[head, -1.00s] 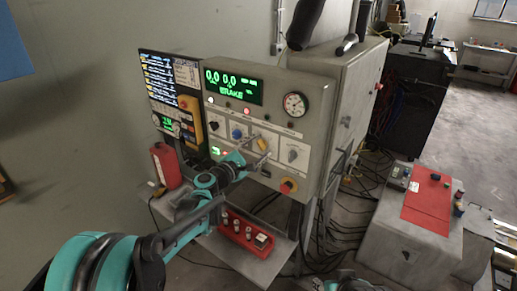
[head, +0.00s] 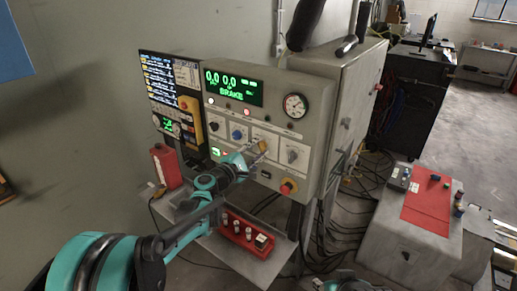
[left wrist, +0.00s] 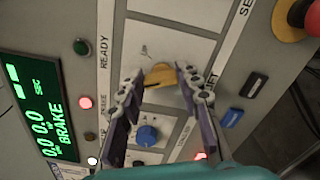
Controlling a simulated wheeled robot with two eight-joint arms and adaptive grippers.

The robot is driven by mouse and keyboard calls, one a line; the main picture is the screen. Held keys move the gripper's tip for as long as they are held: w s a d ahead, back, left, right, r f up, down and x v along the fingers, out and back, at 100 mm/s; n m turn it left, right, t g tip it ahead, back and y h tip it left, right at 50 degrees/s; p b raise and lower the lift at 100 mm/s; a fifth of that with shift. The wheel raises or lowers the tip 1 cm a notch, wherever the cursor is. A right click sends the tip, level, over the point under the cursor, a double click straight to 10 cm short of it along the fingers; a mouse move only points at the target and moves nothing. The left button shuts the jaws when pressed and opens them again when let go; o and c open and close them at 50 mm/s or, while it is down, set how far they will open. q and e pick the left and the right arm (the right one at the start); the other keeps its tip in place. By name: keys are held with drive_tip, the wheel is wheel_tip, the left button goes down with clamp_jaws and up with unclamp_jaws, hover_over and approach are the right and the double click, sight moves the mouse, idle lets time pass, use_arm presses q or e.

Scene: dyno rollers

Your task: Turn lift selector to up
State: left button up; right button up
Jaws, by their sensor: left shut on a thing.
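The lift selector is a yellow knob (left wrist: 160,76) on the pale grey front of a control cabinet. In the head view the knob (head: 262,145) sits between a blue knob and a grey one, partly hidden by my fingers. My left gripper (head: 258,150) reaches it from the lower left. In the left wrist view the gripper's two fingertips (left wrist: 160,82) lie on either side of the knob, shut on it. The marks around the knob are too small to read.
A blue knob (head: 237,134) and a grey knob (head: 292,156) flank the selector closely. A red and yellow stop button (head: 288,187) is below right. A shelf with a red box (head: 246,232) juts out under the panel. A green "BRAKE" display (head: 234,87) is above.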

use_arm(q)
drive_tip(key=m, duration=0.6)
drive_tip(key=shift+d+f, duration=0.1)
drive_tip(key=shift+f, duration=0.05)
drive_tip(key=m, duration=0.6)
drive_tip(key=shift+s+f+m, duration=0.1)
drive_tip(key=shift+f+m, duration=0.05)
drive_tip(key=shift+m, duration=0.25)
drive_tip(key=o, duration=1.2)
drive_tip(key=shift+c, duration=0.2)
drive_tip(key=v, duration=1.2)
